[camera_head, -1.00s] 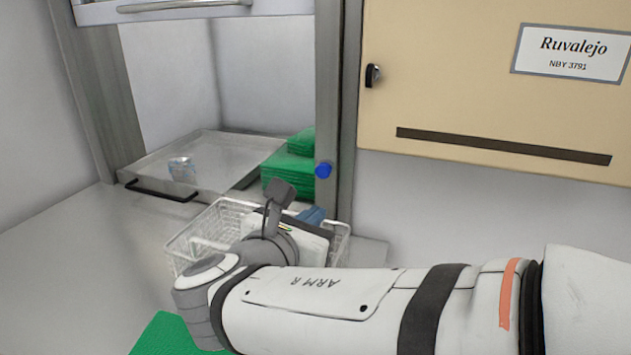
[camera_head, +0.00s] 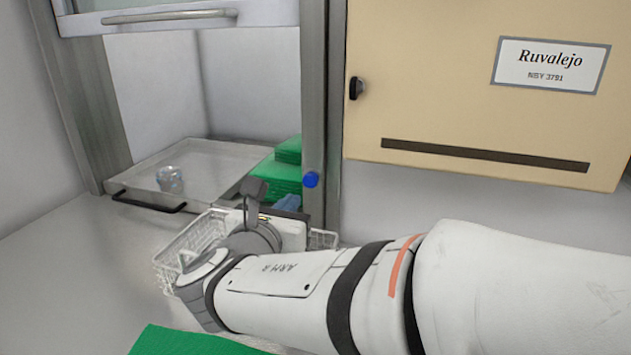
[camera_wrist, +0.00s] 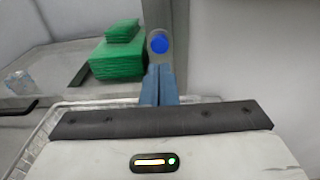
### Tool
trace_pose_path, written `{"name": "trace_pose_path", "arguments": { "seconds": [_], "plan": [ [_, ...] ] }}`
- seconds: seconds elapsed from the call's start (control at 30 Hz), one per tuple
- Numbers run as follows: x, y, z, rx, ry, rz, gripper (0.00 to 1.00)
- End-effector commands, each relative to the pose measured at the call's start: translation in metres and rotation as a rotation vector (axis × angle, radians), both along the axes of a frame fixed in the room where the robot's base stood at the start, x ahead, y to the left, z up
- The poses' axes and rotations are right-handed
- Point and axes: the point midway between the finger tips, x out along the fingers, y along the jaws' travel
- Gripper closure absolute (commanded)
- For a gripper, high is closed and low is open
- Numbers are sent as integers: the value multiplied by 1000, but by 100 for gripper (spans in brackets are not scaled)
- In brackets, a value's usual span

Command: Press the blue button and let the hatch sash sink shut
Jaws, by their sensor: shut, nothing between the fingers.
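The blue button (camera_head: 311,180) is on the grey right post of the hatch frame. In the wrist view the blue button (camera_wrist: 159,45) sits just above and beyond my fingertips. My gripper (camera_wrist: 159,72) has its two blue fingers together, with nothing between them. In the head view my gripper (camera_head: 288,202) is mostly hidden behind my own wrist, with a bit of blue showing below the button. I cannot tell whether the fingertips touch it. The hatch sash (camera_head: 160,17) is raised at the top of the opening, with a horizontal bar handle along its lower part.
A white wire basket (camera_head: 185,250) stands under my wrist. A beige cabinet (camera_head: 430,100) hangs right of the post.

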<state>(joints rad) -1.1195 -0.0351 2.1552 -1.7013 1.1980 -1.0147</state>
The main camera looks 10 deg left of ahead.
Motion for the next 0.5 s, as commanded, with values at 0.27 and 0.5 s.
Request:
{"name": "trace_pose_path", "arguments": {
  "seconds": [0.27,0.5],
  "plan": [
    [55,-4,-3,-2,2,-3,100],
    [76,-5,-6,1,1,0,100]
  ]
}}
